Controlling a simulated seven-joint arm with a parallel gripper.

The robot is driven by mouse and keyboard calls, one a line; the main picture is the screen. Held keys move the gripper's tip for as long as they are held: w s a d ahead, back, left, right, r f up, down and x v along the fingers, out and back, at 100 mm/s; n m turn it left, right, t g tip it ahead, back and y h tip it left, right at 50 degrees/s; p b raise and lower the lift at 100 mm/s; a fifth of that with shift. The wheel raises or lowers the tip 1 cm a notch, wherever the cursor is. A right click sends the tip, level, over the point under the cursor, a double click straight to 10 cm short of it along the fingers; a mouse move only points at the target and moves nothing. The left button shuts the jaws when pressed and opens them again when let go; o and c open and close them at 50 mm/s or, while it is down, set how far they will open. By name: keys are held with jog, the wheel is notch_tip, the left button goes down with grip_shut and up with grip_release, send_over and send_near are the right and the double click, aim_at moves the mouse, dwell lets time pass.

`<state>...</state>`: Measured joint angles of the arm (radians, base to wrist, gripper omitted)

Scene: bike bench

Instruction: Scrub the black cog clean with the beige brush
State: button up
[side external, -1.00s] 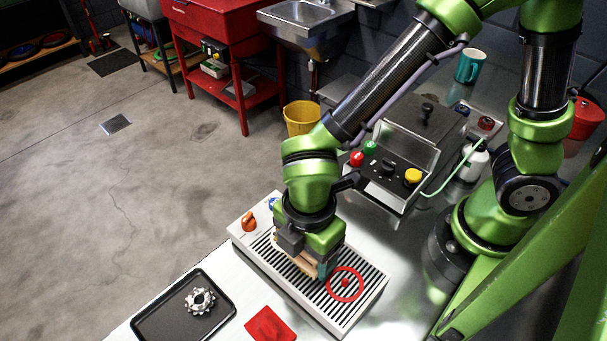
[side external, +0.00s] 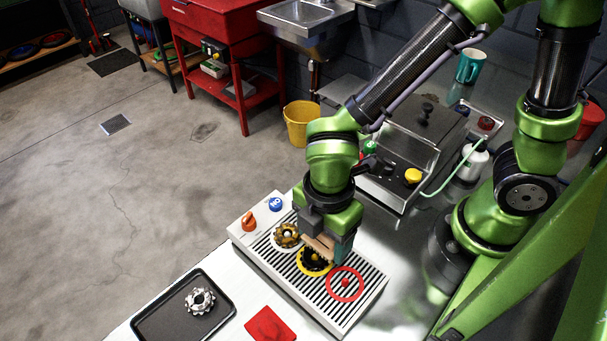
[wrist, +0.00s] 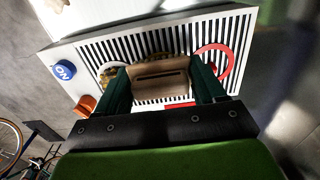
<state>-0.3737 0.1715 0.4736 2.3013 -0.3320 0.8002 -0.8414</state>
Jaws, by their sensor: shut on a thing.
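My gripper (side external: 328,243) is shut on the beige brush (side external: 318,248), which hangs over the slatted rack. In the wrist view the brush (wrist: 160,80) sits between the two green fingers. The black cog (side external: 314,263) lies on the rack inside a yellow ring, just below the brush and partly covered by it. I cannot tell whether the bristles touch it. A brass-coloured cog (side external: 287,235) lies in a pale ring to its left. A silver cog (side external: 200,300) lies in the black tray (side external: 156,329).
The slatted rack (side external: 360,305) carries a red ring (side external: 346,284) around a red knob, an orange knob (side external: 248,222) and a blue button (side external: 276,204). A red pad (side external: 270,325) lies in front.

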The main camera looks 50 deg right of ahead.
dwell(0.3)
jog(key=shift+r, duration=2.5)
jog(key=shift+d, duration=0.1)
jog(key=shift+m, duration=0.4)
jog(key=w+d+r+m, duration=0.3)
jog(key=w+d+m, duration=0.5)
jog(key=d, duration=0.2)
jog(key=w+d+r+m, duration=0.4)
jog(key=w+d+m, duration=0.4)
jog(key=d, duration=0.3)
jog(key=shift+w+d+r+m, duration=0.2)
jog(key=shift+w+m, duration=0.2)
jog(key=shift+m, duration=0.2)
